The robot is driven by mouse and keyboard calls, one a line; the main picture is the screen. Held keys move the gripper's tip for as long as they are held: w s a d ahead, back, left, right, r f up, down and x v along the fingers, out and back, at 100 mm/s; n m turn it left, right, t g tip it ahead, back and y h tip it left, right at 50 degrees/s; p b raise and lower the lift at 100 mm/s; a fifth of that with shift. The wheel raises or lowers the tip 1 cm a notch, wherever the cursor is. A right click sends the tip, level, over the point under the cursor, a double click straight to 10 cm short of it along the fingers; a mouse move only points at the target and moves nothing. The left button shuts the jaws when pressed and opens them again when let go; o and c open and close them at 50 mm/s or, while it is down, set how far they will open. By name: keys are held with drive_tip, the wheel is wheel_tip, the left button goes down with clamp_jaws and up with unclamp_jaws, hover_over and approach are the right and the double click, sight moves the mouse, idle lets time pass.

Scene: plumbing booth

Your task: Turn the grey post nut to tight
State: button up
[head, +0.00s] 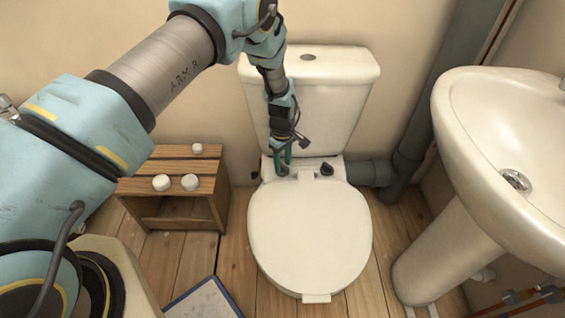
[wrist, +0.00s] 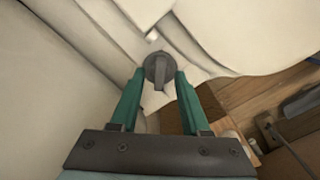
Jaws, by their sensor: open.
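The grey post nut (wrist: 158,68) is a round knob with a raised bar, at the back of the toilet seat. In the wrist view it lies between the two green fingertips of my gripper (wrist: 159,76), and its bar points toward the palm. The jaws are open around it; I cannot tell whether either finger touches it. In the head view my gripper (head: 283,163) points down at the left hinge post, and its fingers partly hide the nut there. A second, darker post nut (head: 327,169) stands to the right, clear of my gripper.
The closed toilet lid (head: 309,230) lies in front, and the cistern (head: 315,95) rises close behind my gripper. A wooden stool (head: 175,190) with several white caps stands left. A grey waste pipe (head: 375,172) and the basin (head: 505,135) are on the right.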

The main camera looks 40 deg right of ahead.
drive_tip(key=shift+f, duration=0.25)
clamp_jaws()
idle(0.5)
